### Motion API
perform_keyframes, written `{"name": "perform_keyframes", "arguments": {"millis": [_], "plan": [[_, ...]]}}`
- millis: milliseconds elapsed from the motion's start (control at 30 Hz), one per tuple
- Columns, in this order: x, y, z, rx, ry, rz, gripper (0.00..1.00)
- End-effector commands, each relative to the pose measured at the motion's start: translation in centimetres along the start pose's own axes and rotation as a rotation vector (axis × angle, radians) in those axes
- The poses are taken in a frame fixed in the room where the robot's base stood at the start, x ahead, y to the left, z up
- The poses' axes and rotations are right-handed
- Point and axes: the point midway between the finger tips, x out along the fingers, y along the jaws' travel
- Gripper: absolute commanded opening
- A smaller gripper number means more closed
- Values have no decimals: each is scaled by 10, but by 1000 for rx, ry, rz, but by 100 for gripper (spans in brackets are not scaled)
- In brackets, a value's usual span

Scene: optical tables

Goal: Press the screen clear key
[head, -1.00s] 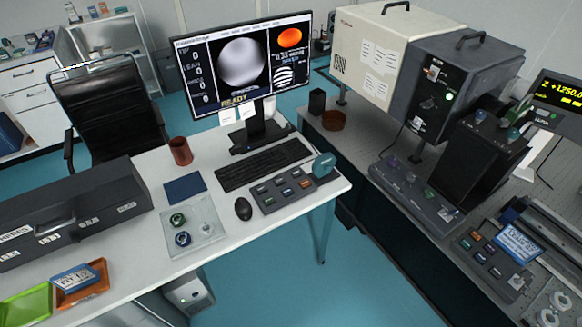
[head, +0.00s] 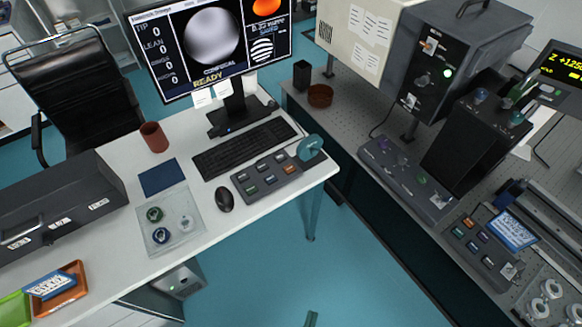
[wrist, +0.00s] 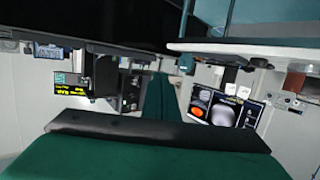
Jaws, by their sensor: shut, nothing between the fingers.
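A grey key panel (head: 252,184) with several small grey, green and orange keys lies on the white desk, with a teal knob (head: 310,147) at its right end. A second dark key panel (head: 470,250) with coloured keys sits on the right-hand optical table. The key labels are too small to read, so I cannot tell which is screen clear. The monitor (head: 212,40) shows a grey disc and READY. My gripper's green fingers (wrist: 161,98) are together and empty in the wrist view. A small green tip at the head view's bottom edge (head: 311,318) appears to be my gripper, well apart from both panels.
A keyboard (head: 243,147), mouse (head: 224,199), red-brown cup (head: 154,137) and clear tray (head: 172,220) share the desk. A black chair (head: 75,85) stands behind it. Blue floor (head: 270,270) is open between the desk and the optical table (head: 345,118).

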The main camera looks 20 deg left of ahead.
Motion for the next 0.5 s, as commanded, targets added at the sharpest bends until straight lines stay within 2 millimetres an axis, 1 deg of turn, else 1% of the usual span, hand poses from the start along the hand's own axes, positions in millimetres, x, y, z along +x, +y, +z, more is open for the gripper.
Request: {"name": "perform_keyframes", "arguments": {"millis": [67, 167, 267, 300, 367, 500], "plan": [[10, -1, 4, -42, -4, -10, 0], [30, -6, 14, -147, -20, -38, 0], [61, -8, 27, -291, -43, -60, 0], [74, -9, 31, -356, -52, -69, 0], [94, -10, 37, -452, -66, -82, 0], [141, -15, 47, -672, -99, -114, 0]]}}
